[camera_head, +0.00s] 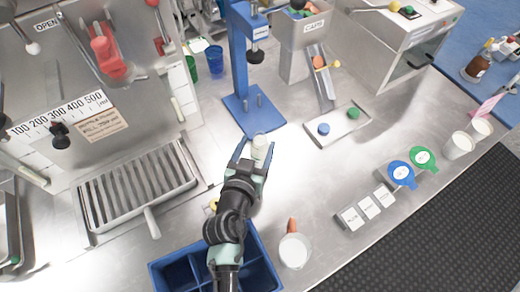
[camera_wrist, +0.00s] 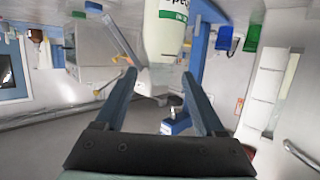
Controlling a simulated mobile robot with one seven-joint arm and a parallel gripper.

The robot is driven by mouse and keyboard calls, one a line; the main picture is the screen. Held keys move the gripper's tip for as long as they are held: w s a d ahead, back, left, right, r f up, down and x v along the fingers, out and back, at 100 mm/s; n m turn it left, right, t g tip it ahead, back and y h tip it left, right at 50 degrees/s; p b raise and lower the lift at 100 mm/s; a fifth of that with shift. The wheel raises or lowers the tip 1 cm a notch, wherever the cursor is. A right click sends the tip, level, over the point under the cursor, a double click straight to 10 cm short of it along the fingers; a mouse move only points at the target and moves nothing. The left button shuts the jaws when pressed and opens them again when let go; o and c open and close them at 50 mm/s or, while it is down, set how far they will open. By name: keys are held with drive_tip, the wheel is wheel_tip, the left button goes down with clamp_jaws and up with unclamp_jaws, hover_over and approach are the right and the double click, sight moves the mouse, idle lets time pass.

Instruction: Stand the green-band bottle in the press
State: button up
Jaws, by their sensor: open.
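The green-band bottle (camera_head: 261,147), white, is at my gripper (camera_head: 254,152) in the head view, just in front of the press base. The wrist view shows the bottle (camera_wrist: 166,28) close up with its green band, cut off by the top edge. It lies beyond the fingertips of my open gripper (camera_wrist: 159,75); I cannot tell if it touches a finger. The blue press (camera_head: 240,62) stands behind it, with an upright column and a flat base plate (camera_head: 245,121) carrying short pegs.
A drip grate (camera_head: 137,189) is at left. The caps chute tray (camera_head: 352,128), with blue and green caps, is right of the press. Labelled blocks (camera_head: 367,206) stand right. Counter between is clear.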

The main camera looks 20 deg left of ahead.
sight(259, 142)
drive_tip(key=shift+x, duration=1.9)
clamp_jaws()
